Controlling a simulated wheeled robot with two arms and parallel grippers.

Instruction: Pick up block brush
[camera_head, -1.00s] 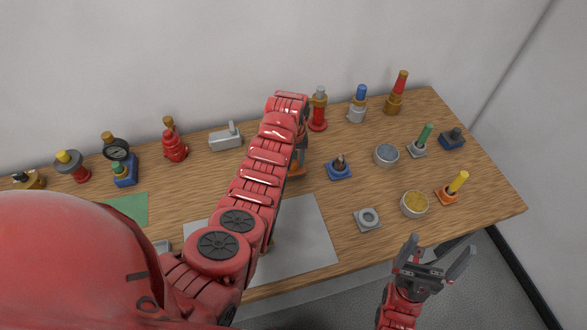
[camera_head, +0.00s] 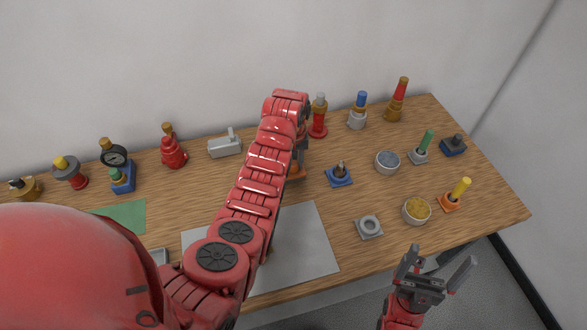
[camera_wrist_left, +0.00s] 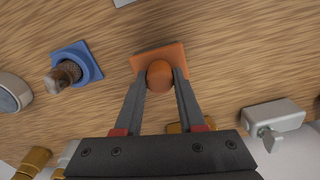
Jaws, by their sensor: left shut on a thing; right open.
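My left gripper (camera_wrist_left: 160,84) is shut on a brown rounded knob (camera_wrist_left: 160,76) above an orange square base (camera_wrist_left: 172,57). The base appears close to the wooden table; I cannot tell whether it touches it. In the head view my left arm hides most of this orange-based piece (camera_head: 297,172), and the gripper shows only partly. I cannot tell for certain that this piece is the block brush. My right gripper (camera_head: 436,262) is open and empty, in front of the table's front edge.
A blue-based piece (camera_head: 339,175) stands right of the held piece. A grey lever block (camera_head: 225,146) and a red bottle-like piece (camera_head: 172,150) stand left. A pale sheet (camera_head: 310,245) lies at the front.

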